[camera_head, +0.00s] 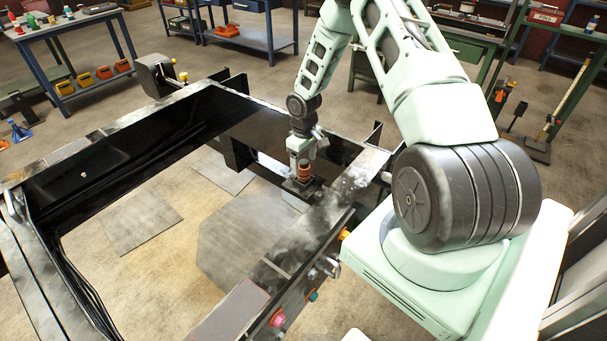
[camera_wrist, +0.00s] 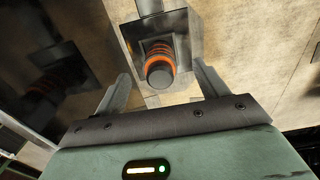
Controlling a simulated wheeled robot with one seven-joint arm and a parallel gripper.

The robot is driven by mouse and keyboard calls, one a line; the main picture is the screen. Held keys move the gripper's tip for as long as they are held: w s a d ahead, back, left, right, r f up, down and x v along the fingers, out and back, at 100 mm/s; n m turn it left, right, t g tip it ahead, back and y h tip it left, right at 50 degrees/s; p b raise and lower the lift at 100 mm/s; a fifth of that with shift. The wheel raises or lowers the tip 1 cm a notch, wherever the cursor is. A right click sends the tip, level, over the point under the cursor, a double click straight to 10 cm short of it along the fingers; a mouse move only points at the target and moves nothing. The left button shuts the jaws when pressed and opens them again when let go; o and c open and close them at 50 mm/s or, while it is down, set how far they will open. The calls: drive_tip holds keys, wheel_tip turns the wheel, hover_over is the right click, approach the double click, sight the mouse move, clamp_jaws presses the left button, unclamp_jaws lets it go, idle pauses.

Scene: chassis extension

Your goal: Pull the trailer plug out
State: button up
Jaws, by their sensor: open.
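The trailer plug (camera_wrist: 160,66) is a dark round-ended piece with orange ribs. In the wrist view it sits in a grey square housing (camera_wrist: 185,20) between my finger tips. It also shows in the head view as an orange ribbed piece (camera_head: 304,170) near the inner corner of the black frame. My gripper (camera_wrist: 161,76) is open, with one finger on each side of the plug. Gaps show between fingers and plug in the wrist view; their depth relative to the plug is hard to tell. In the head view the gripper partly hides the plug area.
The black chassis frame (camera_head: 160,122) surrounds an opening over the concrete floor. Its near rail carries a pink button (camera_head: 278,319), a teal knob (camera_head: 313,296) and metal fittings. Workbenches stand farther back.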

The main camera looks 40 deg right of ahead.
wheel_tip(320, 180, up, 12)
drive_tip(key=b, duration=0.2)
drive_tip(key=shift+f, duration=0.25)
